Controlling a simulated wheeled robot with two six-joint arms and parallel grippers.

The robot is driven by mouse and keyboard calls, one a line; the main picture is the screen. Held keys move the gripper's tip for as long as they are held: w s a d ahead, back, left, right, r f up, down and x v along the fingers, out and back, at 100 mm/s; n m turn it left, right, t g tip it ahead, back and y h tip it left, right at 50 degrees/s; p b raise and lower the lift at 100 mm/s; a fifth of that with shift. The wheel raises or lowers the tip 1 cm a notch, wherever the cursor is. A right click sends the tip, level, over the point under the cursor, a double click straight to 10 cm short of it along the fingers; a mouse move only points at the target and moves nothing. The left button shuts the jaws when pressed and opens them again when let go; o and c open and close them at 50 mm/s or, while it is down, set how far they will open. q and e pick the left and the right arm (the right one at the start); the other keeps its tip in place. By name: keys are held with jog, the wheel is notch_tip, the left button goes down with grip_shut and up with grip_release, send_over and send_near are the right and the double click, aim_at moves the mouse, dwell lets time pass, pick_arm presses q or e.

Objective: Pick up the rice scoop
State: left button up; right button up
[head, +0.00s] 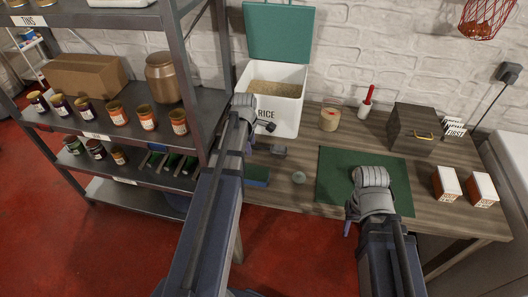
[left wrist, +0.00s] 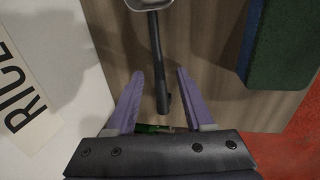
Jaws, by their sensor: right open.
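The rice scoop has a dark handle (left wrist: 157,65) and a grey metal bowl, partly cut off at the top edge of the left wrist view. In the head view its grey bowl (head: 278,150) lies on the table in front of the white rice bin (head: 287,115). My left gripper (head: 266,127) is open, and the handle runs between its two purple fingers in the left wrist view (left wrist: 158,85), with space on both sides. Whether the fingers are level with the handle is unclear. My right gripper (head: 350,226) is open near the front edge of the green mat (head: 335,165).
A blue and green block (head: 257,175) lies at the table's front left. A small round item (head: 299,177), a jar (head: 329,119), a dark box (head: 405,128) and two white-topped cartons (head: 447,183) stand further right. A metal shelf (head: 213,110) closes off the left.

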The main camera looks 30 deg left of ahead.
pick_arm(q)
grip_shut()
dwell(0.3)
jog(key=shift+r, duration=0.1)
